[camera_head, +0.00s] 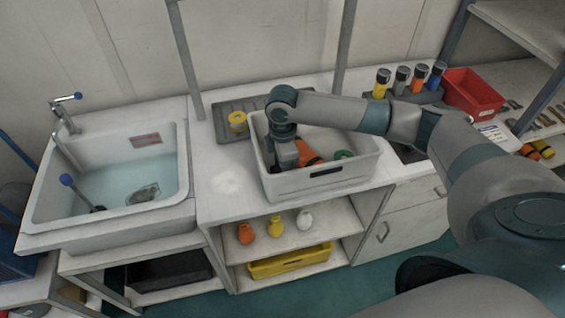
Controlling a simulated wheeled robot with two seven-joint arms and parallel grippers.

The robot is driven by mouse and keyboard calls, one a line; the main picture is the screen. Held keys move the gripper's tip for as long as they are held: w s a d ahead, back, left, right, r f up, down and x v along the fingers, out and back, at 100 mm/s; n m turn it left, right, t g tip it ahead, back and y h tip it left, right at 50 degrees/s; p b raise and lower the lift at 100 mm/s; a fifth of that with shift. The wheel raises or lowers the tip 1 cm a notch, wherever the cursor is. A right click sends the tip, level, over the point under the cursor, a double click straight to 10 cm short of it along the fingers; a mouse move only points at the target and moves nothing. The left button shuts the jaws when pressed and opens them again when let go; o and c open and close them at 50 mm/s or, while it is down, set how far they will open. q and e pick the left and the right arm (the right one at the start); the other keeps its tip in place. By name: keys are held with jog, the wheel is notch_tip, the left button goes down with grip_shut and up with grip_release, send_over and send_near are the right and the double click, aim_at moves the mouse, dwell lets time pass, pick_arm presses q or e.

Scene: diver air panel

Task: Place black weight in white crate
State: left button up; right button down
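The white crate (325,183) stands on the counter in the middle of the view. My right arm reaches over it from the right, and my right gripper (286,160) points down inside the crate at its left end. Its fingertips are low behind the front wall, so I cannot tell whether they are open or shut, or on what. An orange item (308,154) lies in the crate just right of the gripper, and a green ring-like item (343,155) lies further right. I cannot make out a black weight for certain. My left gripper is not in view.
A sink (110,183) with water and a dark object (143,193) is at left. A grey tray (228,110) with a yellow item (238,121) lies behind the crate. Several coloured cylinders (418,78) and a red bin (472,92) stand at right. The counter left of the crate is clear.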

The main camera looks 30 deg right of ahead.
jog(key=shift+w, duration=0.1)
dwell(0.3)
jog(key=c, duration=0.9)
grip_release()
jog(key=shift+f, duration=0.1)
jog(key=shift+c, duration=0.2)
notch_tip(320, 180, up, 12)
jog(key=b, duration=0.3)
